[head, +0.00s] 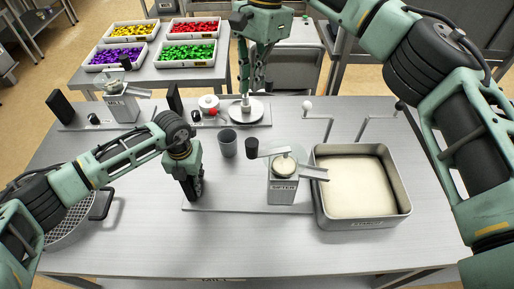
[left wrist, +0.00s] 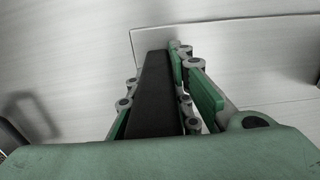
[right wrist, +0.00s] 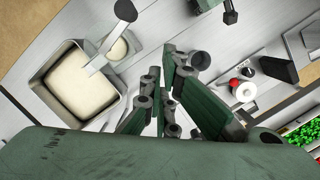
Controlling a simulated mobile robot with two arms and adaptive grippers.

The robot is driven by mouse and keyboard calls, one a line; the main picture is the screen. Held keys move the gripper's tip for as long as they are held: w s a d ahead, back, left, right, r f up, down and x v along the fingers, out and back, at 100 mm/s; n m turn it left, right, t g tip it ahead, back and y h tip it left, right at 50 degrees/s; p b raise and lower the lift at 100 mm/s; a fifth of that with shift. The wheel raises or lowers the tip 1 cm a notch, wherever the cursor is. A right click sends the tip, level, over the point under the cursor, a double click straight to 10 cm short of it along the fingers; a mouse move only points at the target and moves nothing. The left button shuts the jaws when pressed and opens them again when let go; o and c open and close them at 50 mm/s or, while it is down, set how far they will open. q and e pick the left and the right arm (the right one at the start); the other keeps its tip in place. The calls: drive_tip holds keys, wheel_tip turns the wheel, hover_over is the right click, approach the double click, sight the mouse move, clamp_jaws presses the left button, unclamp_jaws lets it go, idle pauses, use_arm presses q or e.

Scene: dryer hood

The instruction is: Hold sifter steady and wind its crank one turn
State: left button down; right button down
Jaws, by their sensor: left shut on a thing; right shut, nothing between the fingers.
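The sifter (head: 283,188) is a grey box with a round cream top, standing upright on a flat plate. Its flat crank arm carries a black knob (head: 252,147) on the left side; the knob also shows in the right wrist view (right wrist: 125,10). My left gripper (head: 192,194) is shut on the black upright handle (left wrist: 154,95) at the plate's left end. In the head view the gripper hides most of that handle. My right gripper (head: 247,90) is shut and empty, pointing down behind the sifter and apart from the crank knob.
A pan of pale powder (head: 360,185) stands right of the sifter, under its chute. A grey cup (head: 227,143) stands behind the knob. A similar cranked device (head: 122,105) is at back left. Two bent rods (head: 318,120) stand behind the pan.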

drive_tip(key=s+f+m+t, duration=0.2)
drive_tip(key=s+f+m, duration=0.2)
drive_tip(key=f+m, duration=0.5)
drive_tip(key=shift+s+a+f+m+y, duration=0.3)
drive_tip(key=shift+s+f+m+y, duration=0.1)
drive_tip(key=shift+m, duration=0.4)
idle(1.4)
